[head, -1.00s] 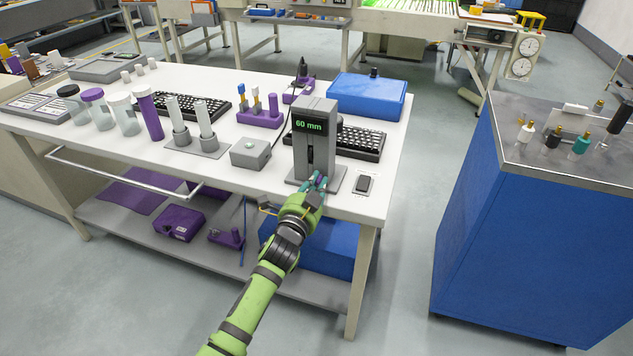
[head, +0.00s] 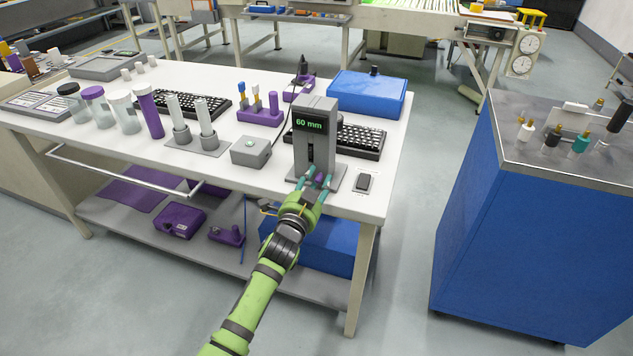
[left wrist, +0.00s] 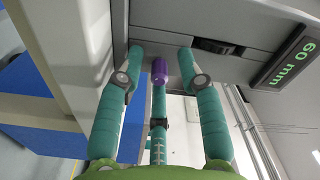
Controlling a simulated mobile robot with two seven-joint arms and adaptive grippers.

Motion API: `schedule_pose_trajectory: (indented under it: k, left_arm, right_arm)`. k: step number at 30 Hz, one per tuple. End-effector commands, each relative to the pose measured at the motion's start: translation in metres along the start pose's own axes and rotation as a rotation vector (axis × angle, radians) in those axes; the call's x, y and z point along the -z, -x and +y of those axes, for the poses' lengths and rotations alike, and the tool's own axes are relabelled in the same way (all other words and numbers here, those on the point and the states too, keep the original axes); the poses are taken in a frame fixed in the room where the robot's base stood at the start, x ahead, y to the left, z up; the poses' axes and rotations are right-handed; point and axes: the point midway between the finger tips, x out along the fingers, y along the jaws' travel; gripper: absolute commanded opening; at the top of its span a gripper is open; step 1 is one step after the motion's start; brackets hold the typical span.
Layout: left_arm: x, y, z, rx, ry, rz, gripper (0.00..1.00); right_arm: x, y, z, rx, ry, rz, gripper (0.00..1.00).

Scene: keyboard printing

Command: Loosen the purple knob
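The purple knob (head: 318,178) sits low on the front of the grey device with the "60 mm" display (head: 314,140). It is a small ridged cylinder in the left wrist view (left wrist: 159,70). My left gripper (head: 315,183) is at the knob, in front of the device, with its teal fingers spread. In the left wrist view, two fingers stand apart from the knob on either side, and a third finger's tip lies close below it. I cannot tell whether that third finger touches it. My right gripper is not in view.
The device stands near the front edge of the white table (head: 230,172). A small switch box (head: 364,183) is right of it, and a grey box with a button (head: 250,151) left. A keyboard (head: 362,138) and blue case (head: 366,95) are behind. The floor in front is clear.

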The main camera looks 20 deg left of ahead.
Motion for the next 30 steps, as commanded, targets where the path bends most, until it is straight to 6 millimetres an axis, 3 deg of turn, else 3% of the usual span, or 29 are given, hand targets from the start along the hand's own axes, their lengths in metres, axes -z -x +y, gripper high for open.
schedule_pose_trajectory:
  k: [11,16,24,30]
  left_arm:
    - [0.0,0.006,0.002,-0.003,-0.001,0.0,0.39]
    - [-0.001,0.032,0.002,-0.003,-0.001,0.0,0.39]
    - [-0.001,0.089,0.001,-0.003,-0.001,-0.001,0.39]
    - [0.0,0.114,0.001,-0.002,-0.001,0.0,0.39]
  right_arm:
    - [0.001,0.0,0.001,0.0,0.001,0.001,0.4]
    - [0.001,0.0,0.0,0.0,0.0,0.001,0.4]
    - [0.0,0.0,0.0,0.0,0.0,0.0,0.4]
    - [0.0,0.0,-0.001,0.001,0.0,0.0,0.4]
